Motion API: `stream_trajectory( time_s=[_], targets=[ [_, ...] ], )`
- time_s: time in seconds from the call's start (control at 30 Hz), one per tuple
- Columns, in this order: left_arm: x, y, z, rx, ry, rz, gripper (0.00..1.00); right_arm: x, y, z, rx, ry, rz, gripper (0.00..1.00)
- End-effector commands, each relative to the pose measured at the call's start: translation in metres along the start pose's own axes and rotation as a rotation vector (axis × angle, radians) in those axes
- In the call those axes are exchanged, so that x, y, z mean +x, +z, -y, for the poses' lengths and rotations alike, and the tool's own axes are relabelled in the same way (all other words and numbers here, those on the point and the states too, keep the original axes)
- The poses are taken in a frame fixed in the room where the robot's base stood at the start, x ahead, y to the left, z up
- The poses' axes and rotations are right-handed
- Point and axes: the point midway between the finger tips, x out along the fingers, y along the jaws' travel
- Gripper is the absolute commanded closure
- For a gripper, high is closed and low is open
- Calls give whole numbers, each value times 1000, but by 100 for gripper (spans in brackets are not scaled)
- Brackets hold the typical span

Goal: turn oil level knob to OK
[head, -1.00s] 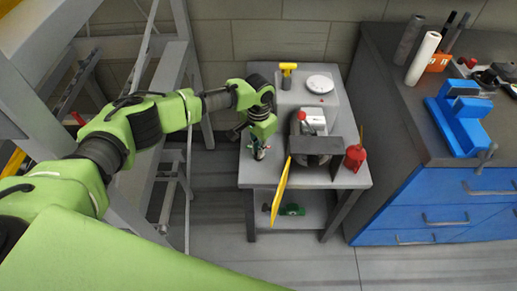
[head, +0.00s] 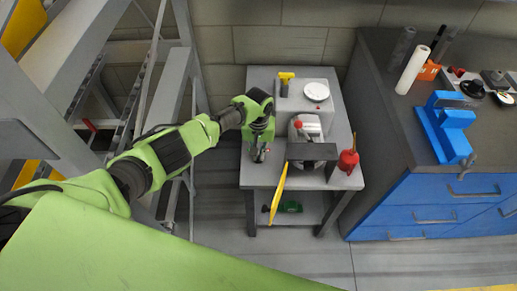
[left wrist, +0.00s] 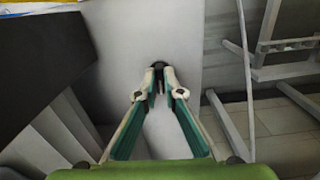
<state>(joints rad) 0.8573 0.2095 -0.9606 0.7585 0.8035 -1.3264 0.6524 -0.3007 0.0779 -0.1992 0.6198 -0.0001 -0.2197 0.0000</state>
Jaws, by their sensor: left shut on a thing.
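My left gripper (head: 260,153) is over the left part of the grey table in the head view, pointing down, with its fingertips small and partly hidden by the wrist. In the left wrist view its two fingers (left wrist: 158,88) converge on a small dark knob (left wrist: 158,67) above the pale grey surface. The gripper is shut on this knob; no marking or OK label can be read, so its setting cannot be told. My right gripper is in neither view.
The grey table (head: 255,180) bears a grey machine (head: 308,128), a yellow-handled part (head: 286,78), a white disc (head: 316,91) and a red oil can (head: 348,160). A blue-drawered workbench (head: 430,205) is at right, grey framework at left.

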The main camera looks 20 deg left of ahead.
Motion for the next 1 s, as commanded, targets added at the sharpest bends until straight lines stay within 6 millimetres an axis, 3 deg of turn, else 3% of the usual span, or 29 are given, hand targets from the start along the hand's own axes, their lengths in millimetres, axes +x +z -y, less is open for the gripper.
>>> stream_trajectory(
  time_s=[0.4, 1.0],
  targets=[
    [-2, 1, -1, -395, 0, 2, 100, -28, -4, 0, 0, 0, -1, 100],
    [-1, -1, 0, -798, 1, -2, 100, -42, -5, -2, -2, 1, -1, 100]
  ],
)
